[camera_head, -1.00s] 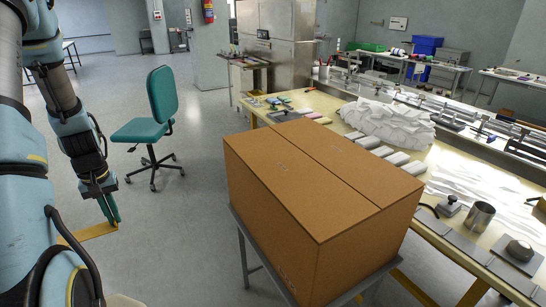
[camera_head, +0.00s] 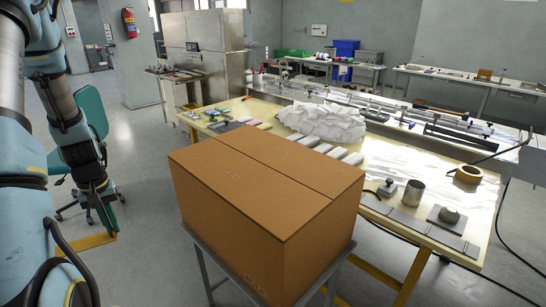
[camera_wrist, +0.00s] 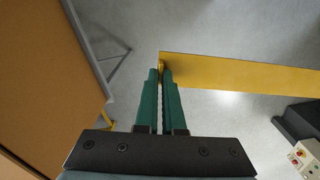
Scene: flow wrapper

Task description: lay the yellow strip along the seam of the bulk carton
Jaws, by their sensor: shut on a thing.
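The bulk carton (camera_head: 265,200) is a large closed brown box on a grey metal stand. Its seam (camera_head: 272,165) runs along the middle of the top, and the top looks bare of tape. My gripper (camera_head: 112,232) hangs low to the left of the carton, apart from it. The green fingers (camera_wrist: 163,75) are shut on one end of the yellow strip (camera_wrist: 240,74). The strip sticks out to the right in the wrist view and also shows in the head view (camera_head: 88,242).
A long yellow worktable (camera_head: 390,165) stands behind and right of the carton, with a white heap (camera_head: 322,122), a metal cup (camera_head: 413,192) and a tape roll (camera_head: 468,174). A teal chair (camera_head: 88,115) stands behind my arm. Bare floor lies left of the carton.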

